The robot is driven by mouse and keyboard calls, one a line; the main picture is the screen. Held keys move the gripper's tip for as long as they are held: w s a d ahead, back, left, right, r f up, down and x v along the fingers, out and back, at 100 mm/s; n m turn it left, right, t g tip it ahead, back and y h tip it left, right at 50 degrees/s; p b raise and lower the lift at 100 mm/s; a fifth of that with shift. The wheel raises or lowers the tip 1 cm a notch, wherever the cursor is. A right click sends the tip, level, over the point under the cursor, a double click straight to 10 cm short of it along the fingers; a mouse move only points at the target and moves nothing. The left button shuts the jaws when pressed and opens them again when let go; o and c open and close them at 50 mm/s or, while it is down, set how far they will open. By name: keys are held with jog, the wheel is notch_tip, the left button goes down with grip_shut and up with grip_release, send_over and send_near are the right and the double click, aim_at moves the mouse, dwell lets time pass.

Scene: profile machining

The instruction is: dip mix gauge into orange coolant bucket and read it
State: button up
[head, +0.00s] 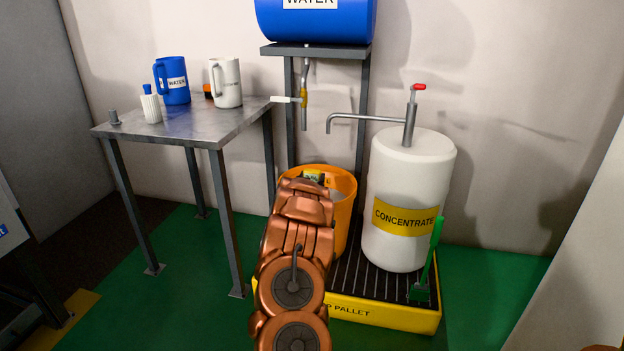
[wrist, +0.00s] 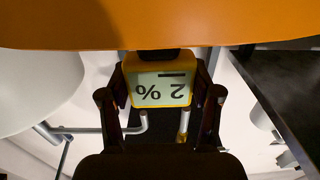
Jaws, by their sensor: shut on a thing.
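The mix gauge (wrist: 160,92) is a yellow block with a grey display, which appears upside down in the wrist view and reads 2 %. My gripper (wrist: 160,98) is shut on it, with one dark finger on each side. In the head view the gauge (head: 314,176) shows as a small yellow and dark piece beyond my wrist, at the mouth of the orange coolant bucket (head: 345,190). My arm hides part of the bucket. The gauge's lower end is hidden, so I cannot tell how deep it sits or whether it touches liquid.
The bucket stands on a yellow spill pallet (head: 385,313) beside a white concentrate drum (head: 408,190) with a pump spout. A blue water tank (head: 315,22) with a tap is above. A metal table (head: 185,128) with jugs stands left. Green floor lies in front.

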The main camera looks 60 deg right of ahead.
jog(key=shift+r, duration=0.15)
notch_tip(320, 180, up, 21)
jog(key=p, duration=1.4)
dwell(0.5)
dwell(0.6)
